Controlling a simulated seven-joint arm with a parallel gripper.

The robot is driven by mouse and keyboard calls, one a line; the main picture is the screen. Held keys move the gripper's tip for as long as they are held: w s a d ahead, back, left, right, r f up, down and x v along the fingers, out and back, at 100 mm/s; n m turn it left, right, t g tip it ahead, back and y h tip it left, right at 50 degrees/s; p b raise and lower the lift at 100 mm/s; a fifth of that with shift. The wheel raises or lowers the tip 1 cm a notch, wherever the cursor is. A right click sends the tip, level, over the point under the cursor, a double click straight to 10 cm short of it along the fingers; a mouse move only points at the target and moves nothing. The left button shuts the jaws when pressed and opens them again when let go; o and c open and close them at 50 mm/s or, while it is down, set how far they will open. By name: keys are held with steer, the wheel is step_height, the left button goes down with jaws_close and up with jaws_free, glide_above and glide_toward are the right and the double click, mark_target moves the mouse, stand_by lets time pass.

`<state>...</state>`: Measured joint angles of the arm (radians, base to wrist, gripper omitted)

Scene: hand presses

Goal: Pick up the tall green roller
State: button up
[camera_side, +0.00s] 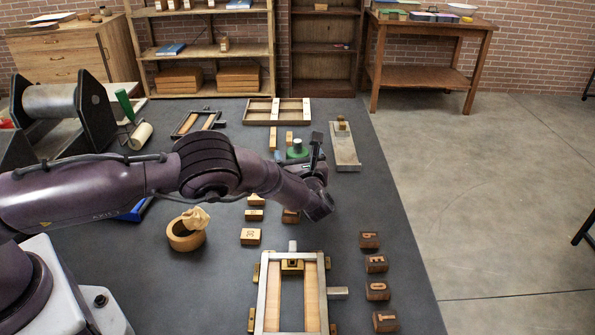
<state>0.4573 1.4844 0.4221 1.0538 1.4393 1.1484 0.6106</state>
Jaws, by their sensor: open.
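A green round piece with a small knob-like top (297,147) stands on the dark table beyond my arm. Its lower part is partly hidden by my wrist, and I cannot tell if it is the tall green roller. My gripper (313,158) is open, just right of this piece in the picture. Its fingers are small and partly hidden, and I see nothing between them. I cannot tell how far apart the two are in depth. Another roller, with an upright green handle (125,105) and a cream cylinder (140,135), is at the far left by the black press.
A grey metal tray (345,152) with a small block lies right of my gripper. Wooden type blocks (250,236) and a framed form (290,300) lie nearer. A round wooden pot (185,238) stands left. Lettered blocks (376,264) line the right edge.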

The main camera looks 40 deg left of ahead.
steer(key=shift+w+a, duration=0.15)
steer(key=c, duration=1.1)
steer(key=shift+r, duration=0.1)
steer(key=shift+c, duration=1.1)
